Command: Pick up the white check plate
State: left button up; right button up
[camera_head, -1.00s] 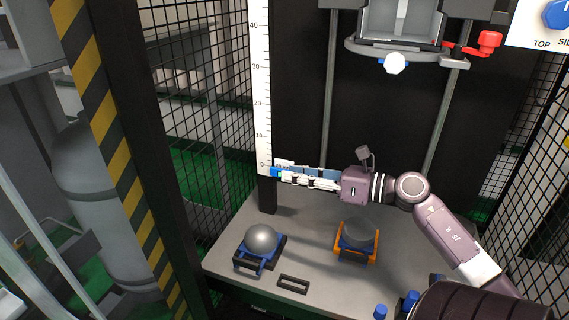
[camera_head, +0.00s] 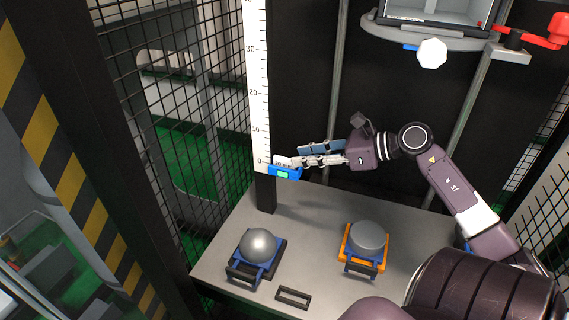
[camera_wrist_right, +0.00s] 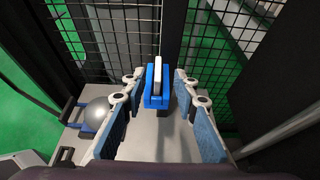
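The white check plate (camera_head: 284,160) shows as a small pale piece at the blue holder (camera_head: 284,172) with a green display, by the ruler's zero mark. In the right wrist view, the plate (camera_wrist_right: 157,66) stands upright in the blue holder (camera_wrist_right: 157,92), ahead and between my fingers. My right gripper (camera_head: 302,156) reaches in from the right, level with the plate. It is open, with a gap on either side of the holder in the wrist view (camera_wrist_right: 159,82). I cannot tell how far the fingertips reach past the plate. My left gripper is out of view.
The grey table (camera_head: 318,232) below bears a silver ball (camera_head: 258,243) on a blue stand, a grey cylinder (camera_head: 369,236) in an orange-and-blue stand, and a black frame (camera_head: 293,297). The ruler (camera_head: 257,80) and mesh wall (camera_head: 190,110) stand left. A carriage (camera_head: 425,40) hangs above.

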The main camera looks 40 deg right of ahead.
aim_at(289, 159)
jog(key=shift+b+x, duration=0.35)
jog(key=shift+x, duration=2)
jog(key=shift+s+a+f, duration=0.1)
jog(key=shift+s+a, duration=0.05)
jog(key=shift+c, duration=0.6)
grip_shut()
